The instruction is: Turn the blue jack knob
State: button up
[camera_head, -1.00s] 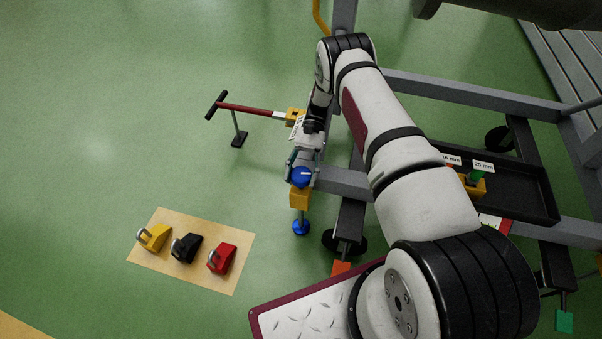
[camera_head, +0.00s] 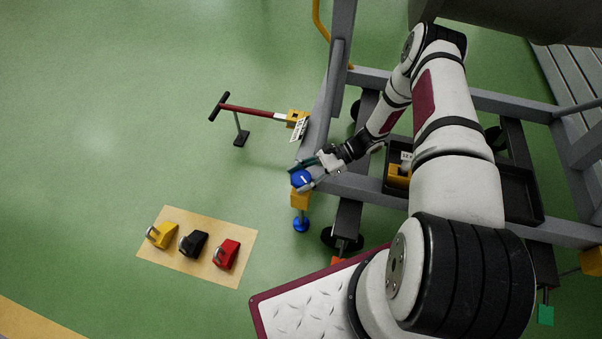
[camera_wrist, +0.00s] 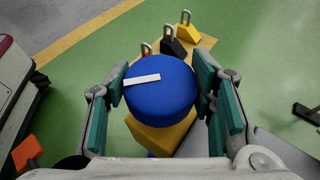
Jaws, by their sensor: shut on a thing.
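The blue jack knob (camera_head: 301,178) is a round disc with a white bar mark on top. It sits on a yellow jack body (camera_head: 300,199) with a blue foot (camera_head: 301,225) on the floor. My gripper (camera_head: 298,177) reaches in from the right and is shut on the knob, one finger on each side. In the wrist view the knob (camera_wrist: 160,90) lies between the teal finger pads, and its white mark runs nearly crosswise, slightly tilted. The knob hides part of the yellow body below.
Yellow, black and red padlocks (camera_head: 193,244) lie on a tan mat (camera_head: 150,250) at lower left. A red-handled T-bar (camera_head: 250,110) joins a tagged yellow block (camera_head: 297,117) beyond the knob. Grey stand beams (camera_head: 360,185) and a black tray (camera_head: 520,195) lie right.

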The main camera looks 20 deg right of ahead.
jog(key=m+t+p, duration=0.1)
jog(key=m+t, duration=0.1)
jog(key=m+t+p, duration=0.2)
jog(key=shift+s+a+r+t+h, duration=0.1)
jog(key=shift+t+h, duration=0.2)
jog(key=shift+m+t+h+p, duration=0.4)
jog(key=shift+m+t+p, duration=0.3)
jog(key=shift+t+p, duration=0.25)
jog(key=o, duration=1.2)
jog(key=v, duration=1.1)
jog(key=shift+s+d+r, duration=0.1)
jog(key=shift+s+d, duration=0.05)
jog(key=shift+d, duration=0.2)
